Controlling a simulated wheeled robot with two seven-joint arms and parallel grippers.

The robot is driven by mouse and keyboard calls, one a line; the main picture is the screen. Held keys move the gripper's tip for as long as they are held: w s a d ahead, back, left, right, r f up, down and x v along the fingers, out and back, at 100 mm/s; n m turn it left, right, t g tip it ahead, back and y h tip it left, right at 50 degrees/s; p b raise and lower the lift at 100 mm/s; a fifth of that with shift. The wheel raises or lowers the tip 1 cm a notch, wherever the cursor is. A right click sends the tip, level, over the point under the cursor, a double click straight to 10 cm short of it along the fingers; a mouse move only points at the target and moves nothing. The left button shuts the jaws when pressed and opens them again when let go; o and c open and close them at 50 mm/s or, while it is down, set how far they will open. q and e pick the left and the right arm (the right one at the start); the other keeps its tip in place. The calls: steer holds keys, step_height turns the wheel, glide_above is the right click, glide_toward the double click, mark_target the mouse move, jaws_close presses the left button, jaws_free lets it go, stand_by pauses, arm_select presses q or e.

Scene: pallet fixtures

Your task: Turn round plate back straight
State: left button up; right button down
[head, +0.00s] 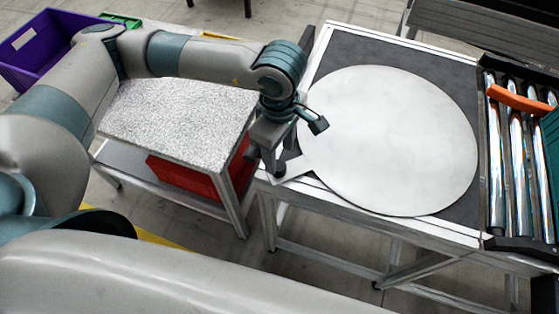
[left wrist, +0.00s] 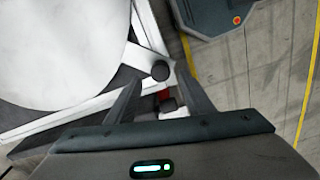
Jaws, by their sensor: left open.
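A large round white plate (head: 395,140) lies flat on a dark-topped table (head: 350,48). Its pale tab (head: 294,171) sticks out at the lower left, toward the table's near left corner. In the left wrist view the plate (left wrist: 55,50) fills the upper left, and the tab (left wrist: 141,58) carries a dark round knob (left wrist: 160,71). My left gripper (head: 278,168) is over the tab end, pointing down. In the left wrist view its open fingers (left wrist: 158,80) lie on either side of the knob; contact cannot be told. My right gripper is not in view.
A speckled grey-topped table (head: 180,120) stands left, with a red crate (head: 185,175) below its top. A roller conveyor (head: 515,150) with an orange bar (head: 520,98) adjoins the plate table on the right. A purple crate (head: 40,45) stands at far left.

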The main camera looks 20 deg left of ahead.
mark_target(280, 166)
arm_select(q)
step_height(280, 166, down, 5)
steer(key=shift+f+p, duration=0.1)
steer(key=shift+p, duration=0.6)
steer(key=shift+f, duration=0.65)
jaws_close()
